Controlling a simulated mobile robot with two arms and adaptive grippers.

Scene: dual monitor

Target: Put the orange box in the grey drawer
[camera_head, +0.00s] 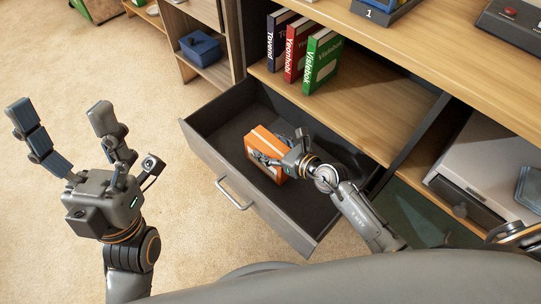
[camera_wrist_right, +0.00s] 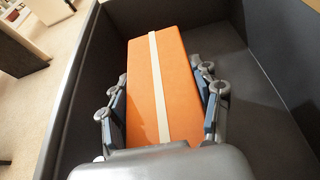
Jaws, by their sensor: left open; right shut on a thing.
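The orange box (camera_head: 262,139) with a pale stripe is inside the open grey drawer (camera_head: 207,156) in the head view. My right gripper (camera_head: 279,155) reaches down into the drawer and is shut on the box. In the right wrist view the box (camera_wrist_right: 163,85) sits between both fingers of the right gripper (camera_wrist_right: 162,110), with the drawer walls (camera_wrist_right: 92,75) around it. Whether the box touches the drawer floor I cannot tell. My left gripper (camera_head: 62,125) is open and empty, above the carpet left of the drawer.
Several upright books (camera_head: 300,50) stand on the shelf above the drawer. A blue box (camera_head: 200,48) sits in a shelf at the back. A grey device (camera_head: 485,165) is on the right.

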